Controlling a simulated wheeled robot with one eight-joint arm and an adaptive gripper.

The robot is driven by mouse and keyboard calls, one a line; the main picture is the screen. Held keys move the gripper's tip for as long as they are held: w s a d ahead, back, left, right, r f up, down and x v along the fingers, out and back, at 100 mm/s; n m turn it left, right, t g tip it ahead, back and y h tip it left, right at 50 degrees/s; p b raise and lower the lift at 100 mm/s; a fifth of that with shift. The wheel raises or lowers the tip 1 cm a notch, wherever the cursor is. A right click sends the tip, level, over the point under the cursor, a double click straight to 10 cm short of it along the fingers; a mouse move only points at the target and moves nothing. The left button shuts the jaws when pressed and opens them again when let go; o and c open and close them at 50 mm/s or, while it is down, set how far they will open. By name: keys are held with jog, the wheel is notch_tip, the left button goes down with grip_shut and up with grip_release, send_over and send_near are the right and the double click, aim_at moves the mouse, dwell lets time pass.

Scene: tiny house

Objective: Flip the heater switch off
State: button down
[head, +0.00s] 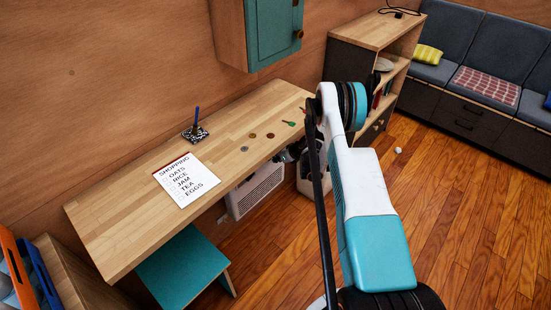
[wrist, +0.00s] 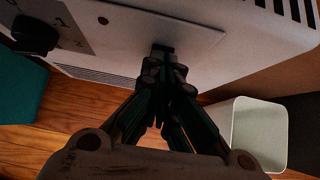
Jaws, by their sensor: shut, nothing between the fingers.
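The white heater (head: 258,190) stands under the wooden desk in the head view. In the wrist view the heater (wrist: 120,50) fills the top, with a black dial (wrist: 35,36) at the left and a small dark round spot on its panel. My gripper (wrist: 164,64) is shut and empty, its fingertips at the lower edge of the heater's panel. A small dark piece (wrist: 162,47) shows just beyond the tips; it may be the switch, and its position cannot be told. Whether the tips touch it is unclear. In the head view my gripper is mostly hidden behind the desk edge and my arm.
The desk (head: 120,235) overhangs the heater and carries a shopping list (head: 186,180), a pen holder and small items. A teal stool (head: 183,268) is left of the heater. A pale bin (wrist: 258,130) stands at the right in the wrist view. Wooden floor is open at the right.

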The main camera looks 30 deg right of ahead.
jog(key=shift+r, duration=0.35)
jog(key=v, duration=0.7)
jog(key=shift+s+r, duration=0.15)
jog(key=shift+s, duration=0.05)
jog(key=shift+d, duration=0.1)
dwell(0.3)
